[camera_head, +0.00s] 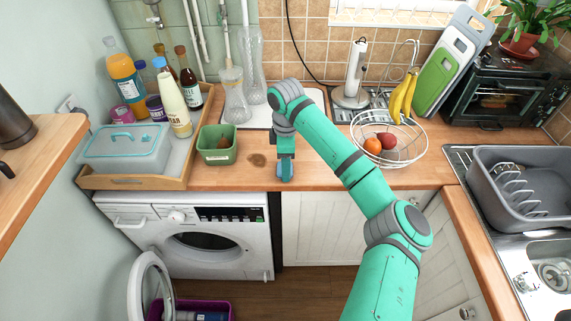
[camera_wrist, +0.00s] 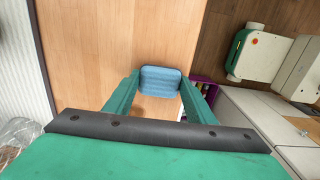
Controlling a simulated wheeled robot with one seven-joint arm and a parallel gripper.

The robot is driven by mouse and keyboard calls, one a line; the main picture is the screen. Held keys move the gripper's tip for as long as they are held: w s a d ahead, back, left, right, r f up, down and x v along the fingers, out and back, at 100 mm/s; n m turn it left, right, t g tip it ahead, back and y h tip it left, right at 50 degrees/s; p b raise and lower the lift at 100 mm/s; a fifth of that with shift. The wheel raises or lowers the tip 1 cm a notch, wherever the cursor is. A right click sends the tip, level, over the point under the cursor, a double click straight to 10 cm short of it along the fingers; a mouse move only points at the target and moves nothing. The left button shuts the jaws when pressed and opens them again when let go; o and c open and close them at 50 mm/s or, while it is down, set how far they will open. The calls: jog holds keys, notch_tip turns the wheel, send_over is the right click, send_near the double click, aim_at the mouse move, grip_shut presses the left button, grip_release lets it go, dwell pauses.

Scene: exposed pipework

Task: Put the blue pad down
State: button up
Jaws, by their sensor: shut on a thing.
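The blue pad (camera_wrist: 161,80) is held between the two fingers of my gripper (camera_wrist: 160,90) in the wrist view. In the head view the pad (camera_head: 286,168) shows as a small blue piece at the lower end of my gripper (camera_head: 285,158), near the counter's front edge. My gripper is shut on the pad. The wooden counter (camera_head: 340,175) lies under and around it. Whether the pad touches the counter I cannot tell. A brown stain (camera_head: 257,160) is on the counter just left of my gripper.
A green tub (camera_head: 218,155) stands left of the stain, beside a wooden tray (camera_head: 150,183) with bottles and a lidded box. A wire fruit basket (camera_head: 405,152) stands to the right. A white board (camera_head: 258,116) lies behind. Counter between gripper and basket is clear.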

jog(key=shift+f, duration=0.15)
jog(key=o, duration=1.1)
jog(key=shift+r, duration=6.2)
